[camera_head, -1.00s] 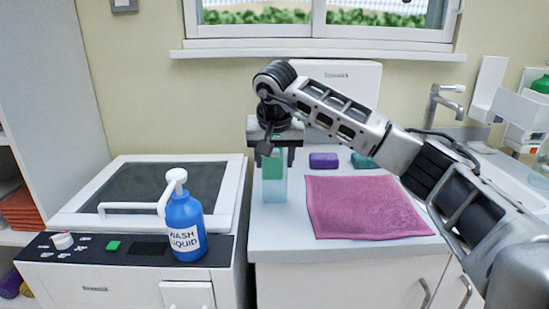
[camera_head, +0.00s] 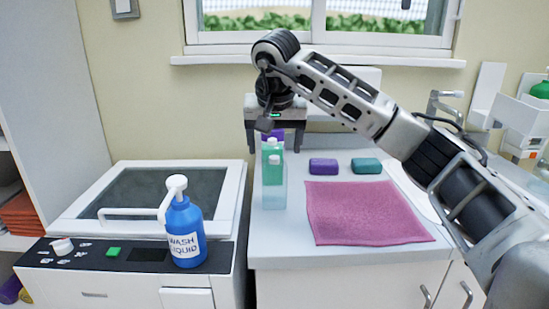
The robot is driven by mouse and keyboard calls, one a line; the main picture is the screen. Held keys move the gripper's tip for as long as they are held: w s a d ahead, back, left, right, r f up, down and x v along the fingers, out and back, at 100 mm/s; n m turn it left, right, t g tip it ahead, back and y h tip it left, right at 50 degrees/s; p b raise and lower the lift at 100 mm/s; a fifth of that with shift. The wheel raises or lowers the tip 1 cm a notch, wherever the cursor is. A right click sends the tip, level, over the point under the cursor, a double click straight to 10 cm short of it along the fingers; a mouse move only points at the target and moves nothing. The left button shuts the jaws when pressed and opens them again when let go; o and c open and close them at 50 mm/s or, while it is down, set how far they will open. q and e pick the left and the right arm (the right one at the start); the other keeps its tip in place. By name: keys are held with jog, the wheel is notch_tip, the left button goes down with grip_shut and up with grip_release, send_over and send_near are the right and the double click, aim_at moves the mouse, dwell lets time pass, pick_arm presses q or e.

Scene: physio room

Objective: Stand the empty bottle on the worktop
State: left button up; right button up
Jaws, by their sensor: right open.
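A pale, see-through bottle (camera_head: 274,193), which looks like the empty bottle, stands upright on the white worktop (camera_head: 345,257) near its left edge. My left gripper is not in view.
A pink towel (camera_head: 365,212) lies right of the bottles, with a purple block (camera_head: 323,166) and a teal block (camera_head: 366,165) behind it. A blue wash liquid pump bottle (camera_head: 185,232) stands on the white machine (camera_head: 90,287) at left. A tap (camera_head: 440,105) is at right.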

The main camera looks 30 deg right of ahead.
jog(key=v, duration=0.5)
jog(key=shift+r, duration=0.2)
jog(key=shift+s, duration=0.1)
